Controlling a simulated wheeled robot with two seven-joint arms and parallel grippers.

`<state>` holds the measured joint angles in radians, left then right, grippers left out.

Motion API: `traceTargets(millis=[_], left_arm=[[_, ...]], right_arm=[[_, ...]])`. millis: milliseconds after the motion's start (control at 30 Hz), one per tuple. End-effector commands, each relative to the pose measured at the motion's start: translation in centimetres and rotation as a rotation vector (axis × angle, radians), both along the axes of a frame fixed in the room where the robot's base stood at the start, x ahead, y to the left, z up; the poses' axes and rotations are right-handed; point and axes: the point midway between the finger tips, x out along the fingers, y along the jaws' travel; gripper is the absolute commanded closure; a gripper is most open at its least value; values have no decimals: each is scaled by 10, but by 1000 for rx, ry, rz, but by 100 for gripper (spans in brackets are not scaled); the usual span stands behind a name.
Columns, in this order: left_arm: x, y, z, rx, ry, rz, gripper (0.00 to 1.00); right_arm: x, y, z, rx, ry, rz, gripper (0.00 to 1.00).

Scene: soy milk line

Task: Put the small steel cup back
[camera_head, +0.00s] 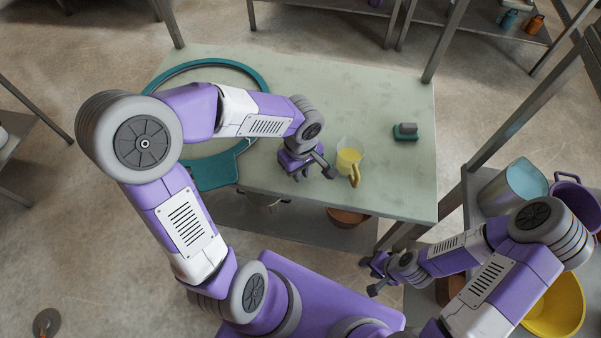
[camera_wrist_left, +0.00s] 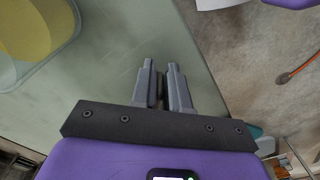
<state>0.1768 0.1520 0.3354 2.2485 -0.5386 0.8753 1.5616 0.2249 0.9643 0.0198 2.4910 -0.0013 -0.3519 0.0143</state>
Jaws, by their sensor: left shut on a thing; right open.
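My left gripper (camera_head: 312,172) is low over the pale green table, just left of a clear jug (camera_head: 349,158) with yellow contents and a yellow handle. In the left wrist view the fingers (camera_wrist_left: 163,88) are nearly together, with a narrow dark strip of something between them. What they hold is mostly hidden, and I cannot tell if it is the small steel cup. I cannot make out that cup for sure in either view. My right gripper (camera_head: 374,277) is open and empty, in front of the table's near right edge.
A teal ring-shaped frame (camera_head: 212,172) lies on the left of the table (camera_head: 375,90). A small grey and green item (camera_head: 406,131) stands at the right. A side rack holds a steel pot (camera_head: 515,185), a purple pot (camera_head: 575,200) and a yellow bowl (camera_head: 560,308).

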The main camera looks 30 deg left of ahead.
Motion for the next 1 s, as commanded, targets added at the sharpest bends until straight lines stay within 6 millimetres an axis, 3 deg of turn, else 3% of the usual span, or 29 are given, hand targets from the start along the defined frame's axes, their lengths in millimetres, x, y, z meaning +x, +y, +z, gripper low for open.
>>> traceTargets(millis=[433, 467, 600, 1000], left_arm=[[0, 0, -10, -1, -1, 0, 100], [0, 0, -9, 0, 0, 0, 81], [0, 0, -8, 0, 0, 0, 60], [0, 0, -2, 0, 0, 0, 60]], right_arm=[[0, 0, -8, 0, 0, 0, 57], [0, 0, -6, 0, 0, 0, 57], [0, 0, -6, 0, 0, 0, 57], [0, 0, 1, 0, 0, 0, 57]])
